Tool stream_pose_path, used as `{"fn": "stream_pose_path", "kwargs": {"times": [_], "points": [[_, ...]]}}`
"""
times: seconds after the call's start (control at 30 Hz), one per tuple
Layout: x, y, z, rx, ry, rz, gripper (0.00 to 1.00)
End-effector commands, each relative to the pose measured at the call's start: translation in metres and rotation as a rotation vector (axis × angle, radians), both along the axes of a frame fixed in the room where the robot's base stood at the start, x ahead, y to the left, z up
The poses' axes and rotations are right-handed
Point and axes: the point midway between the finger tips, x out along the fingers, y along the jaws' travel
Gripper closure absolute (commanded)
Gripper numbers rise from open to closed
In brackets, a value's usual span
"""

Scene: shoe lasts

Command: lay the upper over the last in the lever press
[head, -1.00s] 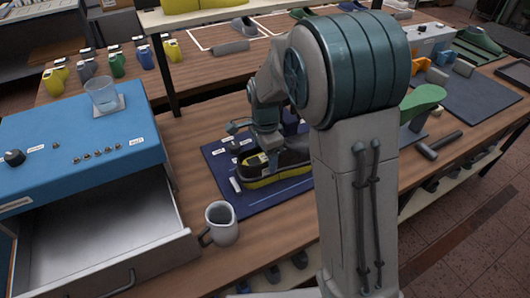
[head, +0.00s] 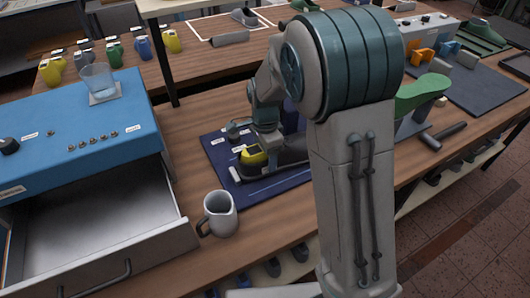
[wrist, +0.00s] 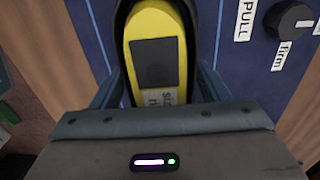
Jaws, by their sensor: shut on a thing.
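The yellow last (head: 253,157) sits on the dark blue base of the lever press (head: 282,188); its heel end shows a dark square patch in the wrist view (wrist: 158,22). The dark upper (head: 290,152) lies around the last, with the yellow heel top showing in its opening. In the wrist view the upper's dark rim (wrist: 121,22) borders the yellow on both sides. My gripper (head: 262,140) is low over the heel end, its fingers (wrist: 160,85) on either side, shut on the upper. My arm hides the toe end and part of the press.
A grey jug (head: 219,214) stands in front of the press. The blue cabinet (head: 70,140) at left has an open drawer (head: 95,215) and a glass (head: 97,80) on top. A green form (head: 424,90) on a stand and a hammer-like tool (head: 444,135) lie to the right.

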Motion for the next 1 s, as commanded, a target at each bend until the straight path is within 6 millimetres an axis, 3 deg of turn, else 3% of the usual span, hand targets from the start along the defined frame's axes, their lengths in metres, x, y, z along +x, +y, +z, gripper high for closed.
{"fn": "stream_pose_path", "kwargs": {"times": [1.0], "points": [[0.0,0.0,-0.011,0.0,0.0,0.0,0.56]]}}
